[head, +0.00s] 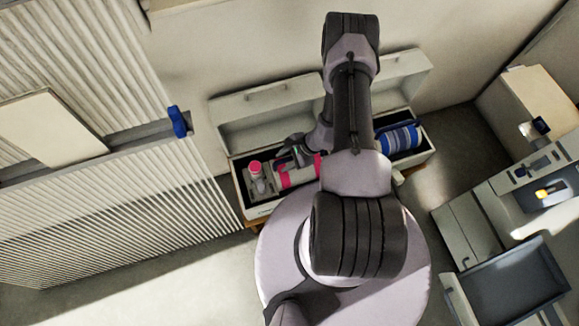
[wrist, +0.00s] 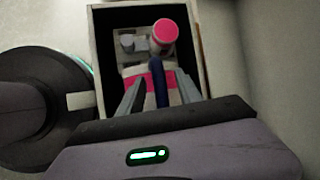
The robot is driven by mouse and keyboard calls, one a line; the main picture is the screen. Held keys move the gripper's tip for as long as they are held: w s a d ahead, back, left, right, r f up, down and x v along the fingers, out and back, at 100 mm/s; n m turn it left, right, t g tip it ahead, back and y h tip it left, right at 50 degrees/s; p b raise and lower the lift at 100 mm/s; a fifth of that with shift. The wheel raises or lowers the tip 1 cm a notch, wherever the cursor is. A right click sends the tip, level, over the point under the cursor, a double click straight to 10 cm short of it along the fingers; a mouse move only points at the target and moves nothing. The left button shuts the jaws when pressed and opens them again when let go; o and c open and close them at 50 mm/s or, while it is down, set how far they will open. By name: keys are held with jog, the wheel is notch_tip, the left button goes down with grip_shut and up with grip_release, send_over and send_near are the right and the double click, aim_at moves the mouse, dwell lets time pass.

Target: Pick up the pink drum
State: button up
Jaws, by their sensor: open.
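The pink drum (head: 299,174) is a white cylinder with pink bands, lying in the left part of an open chest (head: 247,207). My arm covers its right part in the head view. In the wrist view the drum (wrist: 171,79) shows between my fingers, with a dark blue strip, perhaps a handle, running across it. My gripper (wrist: 159,88) is open, with one finger on each side of that strip. I cannot tell whether the fingers touch the drum. In the head view my gripper (head: 297,151) is partly hidden over the chest.
A grey bottle with a pink cap (head: 255,167) stands left of the drum in the chest. A blue striped drum (head: 399,139) lies in its right part. The raised lids (head: 270,104) and a wall stand behind. A ribbed white panel (head: 110,205) is at left, cabinets at right.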

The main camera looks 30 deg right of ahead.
grip_shut()
dwell(1.4)
